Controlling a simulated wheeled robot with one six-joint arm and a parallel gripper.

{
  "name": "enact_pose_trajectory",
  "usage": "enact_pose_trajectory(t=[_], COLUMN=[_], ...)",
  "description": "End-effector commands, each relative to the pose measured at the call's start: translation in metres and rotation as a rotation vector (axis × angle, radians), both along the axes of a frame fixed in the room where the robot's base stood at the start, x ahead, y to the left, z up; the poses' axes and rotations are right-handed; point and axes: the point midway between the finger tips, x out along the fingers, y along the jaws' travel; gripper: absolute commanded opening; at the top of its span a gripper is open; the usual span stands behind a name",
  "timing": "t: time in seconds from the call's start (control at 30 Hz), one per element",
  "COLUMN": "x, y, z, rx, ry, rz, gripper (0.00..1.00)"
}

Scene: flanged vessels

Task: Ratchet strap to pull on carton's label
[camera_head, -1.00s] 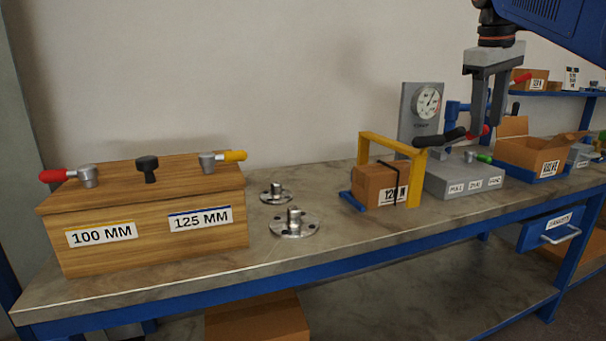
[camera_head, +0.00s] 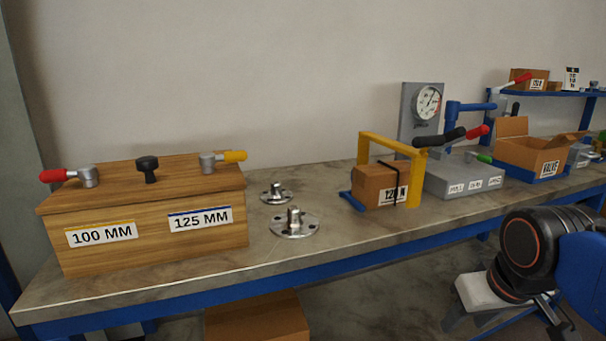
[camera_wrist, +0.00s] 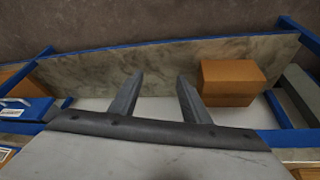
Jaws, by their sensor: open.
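A brown carton (camera_head: 378,186) labelled "120 N" (camera_head: 395,193) stands on the bench with a black strap (camera_head: 395,183) around it. A yellow frame (camera_head: 415,170) arches over it, with a black-handled lever (camera_head: 440,138) at its top right. I cannot tell whether that lever is the strap's ratchet. My gripper (camera_wrist: 158,95) is open and empty in the wrist view. In the head view it is low at the right, in front of the bench and well away from the carton.
A grey labelled block (camera_head: 465,180) with red and green handles and a gauge panel (camera_head: 420,112) stand right of the carton. A wooden box (camera_head: 150,240) and two metal flanges (camera_head: 294,224) are left. The wrist view shows a lower shelf (camera_wrist: 160,65) with a carton (camera_wrist: 230,82).

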Motion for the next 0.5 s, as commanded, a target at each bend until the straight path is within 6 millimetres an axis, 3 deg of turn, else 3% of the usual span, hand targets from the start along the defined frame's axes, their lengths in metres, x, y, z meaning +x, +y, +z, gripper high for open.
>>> enact_pose_trajectory(t=[0.1, 0.2, 0.5], x=[-0.019, -0.026, -0.028], y=[0.004, 0.006, 0.007], z=[-0.032, -0.045, -0.051], rx=[0.024, 0.034, 0.039], ry=[-0.015, -0.021, -0.023], rz=[-0.027, -0.038, -0.045], gripper=[0.43, 0.43, 0.43])
